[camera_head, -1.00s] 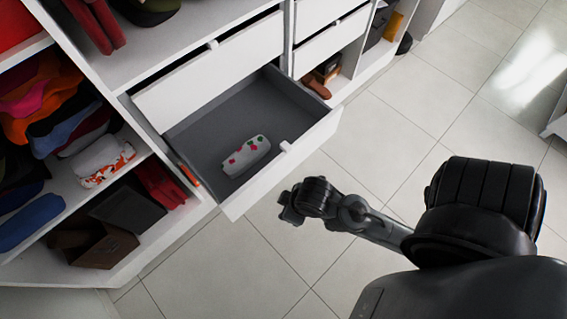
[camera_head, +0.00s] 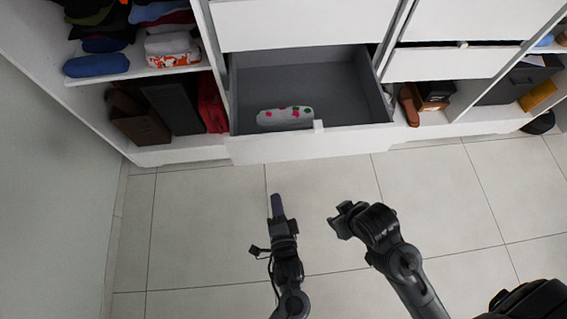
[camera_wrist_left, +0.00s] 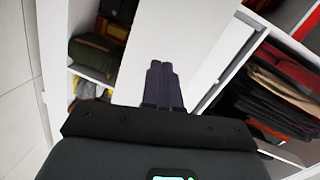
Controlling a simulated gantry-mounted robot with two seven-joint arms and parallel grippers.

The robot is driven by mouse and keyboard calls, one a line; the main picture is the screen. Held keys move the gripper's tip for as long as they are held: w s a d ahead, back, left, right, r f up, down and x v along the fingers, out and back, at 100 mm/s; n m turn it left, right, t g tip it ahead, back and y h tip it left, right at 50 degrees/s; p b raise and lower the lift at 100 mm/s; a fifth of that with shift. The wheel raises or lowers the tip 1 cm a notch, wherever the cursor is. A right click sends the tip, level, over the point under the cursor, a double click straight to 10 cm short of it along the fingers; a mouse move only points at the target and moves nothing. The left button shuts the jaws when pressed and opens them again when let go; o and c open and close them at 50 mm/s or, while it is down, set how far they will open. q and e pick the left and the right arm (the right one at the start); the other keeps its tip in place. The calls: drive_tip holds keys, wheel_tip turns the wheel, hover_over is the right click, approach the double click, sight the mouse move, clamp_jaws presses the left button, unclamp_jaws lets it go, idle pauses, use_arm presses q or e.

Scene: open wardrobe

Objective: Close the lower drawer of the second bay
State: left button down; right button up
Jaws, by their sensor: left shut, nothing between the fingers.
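The lower drawer (camera_head: 270,150) of the second bay is pulled open, with its white front and grey inside showing in the head view. A small white handle (camera_head: 318,126) sits on its front. A white item with coloured spots (camera_head: 285,117) lies inside. My left gripper (camera_head: 277,204) is below the drawer front in the picture, apart from it, with its fingers pointing toward the wardrobe. It is shut and empty; its fingers lie together in the left wrist view (camera_wrist_left: 163,85). My right gripper (camera_head: 341,220) is to the right, also apart from the drawer; its finger opening is unclear.
A closed drawer (camera_head: 290,24) sits above the open one. Shelves with folded clothes and a brown box (camera_head: 138,120) are on the left. Shoes (camera_head: 409,104) and boxes fill the lower right compartments. The tiled floor (camera_head: 200,220) in front is clear.

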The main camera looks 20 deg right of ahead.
use_arm(q)
drive_tip(key=d+m+t+h, duration=0.1)
drive_tip(key=d+m, duration=0.2)
drive_tip(key=b, duration=0.6)
approach(283, 150)
drive_tip(key=shift+t+h, duration=0.3)
drive_tip(key=shift+t, duration=0.1)
drive_tip(key=x, duration=0.3)
drive_tip(key=f+x, duration=0.1)
drive_tip(key=x, duration=0.1)
drive_tip(key=shift+w, duration=0.1)
drive_tip(key=shift+b+x, duration=0.5)
drive_tip(key=shift+x, duration=0.3)
use_arm(e)
wheel_tip(283, 150, down, 8)
drive_tip(key=shift+a, duration=0.15)
use_arm(q)
drive_tip(key=shift+a+r, duration=0.1)
drive_tip(key=shift+r, duration=0.05)
use_arm(e)
drive_tip(key=shift+r, duration=0.1)
